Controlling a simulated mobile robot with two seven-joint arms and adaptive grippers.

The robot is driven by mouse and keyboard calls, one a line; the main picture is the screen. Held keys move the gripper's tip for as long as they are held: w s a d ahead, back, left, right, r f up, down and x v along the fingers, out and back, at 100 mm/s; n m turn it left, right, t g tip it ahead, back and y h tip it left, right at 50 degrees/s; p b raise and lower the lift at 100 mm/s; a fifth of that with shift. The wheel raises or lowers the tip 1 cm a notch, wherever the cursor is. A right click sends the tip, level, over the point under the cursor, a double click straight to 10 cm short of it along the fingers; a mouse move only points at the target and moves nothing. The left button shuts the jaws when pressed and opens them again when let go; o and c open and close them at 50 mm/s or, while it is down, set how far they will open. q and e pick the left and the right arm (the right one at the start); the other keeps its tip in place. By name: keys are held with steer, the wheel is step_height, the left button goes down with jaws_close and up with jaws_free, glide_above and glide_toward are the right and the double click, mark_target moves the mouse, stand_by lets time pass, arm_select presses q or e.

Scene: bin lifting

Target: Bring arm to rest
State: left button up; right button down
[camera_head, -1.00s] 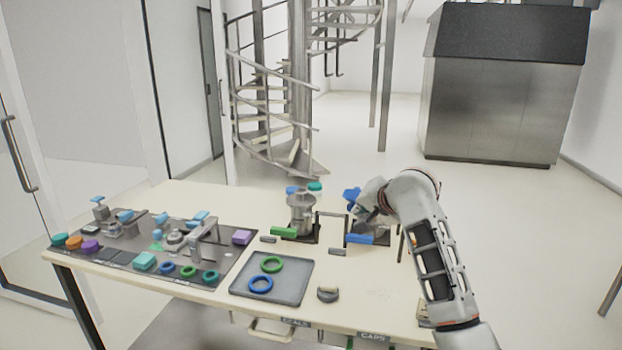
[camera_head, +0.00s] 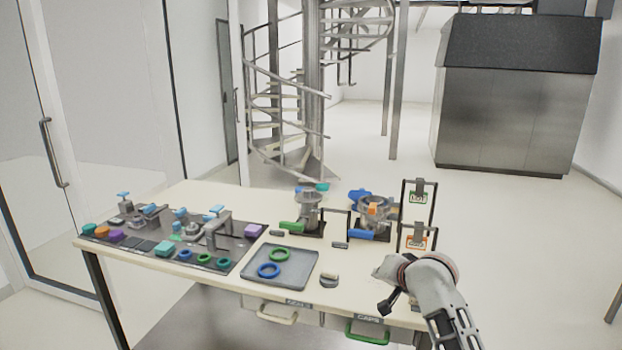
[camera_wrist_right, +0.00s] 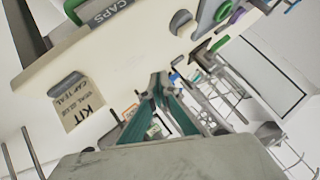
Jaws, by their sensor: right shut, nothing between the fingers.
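My right arm comes in from the lower right in the head view. Its gripper (camera_head: 386,303) hangs over the front right part of the table (camera_head: 350,262), apart from the things there. In the right wrist view the two fingers (camera_wrist_right: 159,82) are together with nothing between them. My left gripper is not in view.
A grey tray (camera_head: 280,279) holds a green ring and a blue ring. Behind stand a green-handled fixture (camera_head: 308,212), a blue-handled fixture (camera_head: 373,216) with an orange part, and a black tagged frame (camera_head: 417,212). A dark mat (camera_head: 150,245) with several parts lies left.

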steer(key=s+d+f+n, duration=0.3)
steer(key=s+f+n, duration=0.1)
steer(key=s+f, duration=1.7)
steer(key=s+f+n, duration=0.2)
steer(key=s+f, duration=0.2)
steer(key=s, duration=0.6)
steer(key=s+d+f+n, duration=0.1)
steer(key=s+f+n, duration=0.2)
steer(key=s, duration=0.7)
steer(key=shift+s+d+f, duration=0.15)
steer(key=shift+s+f, duration=0.15)
steer(key=shift+f, duration=0.45)
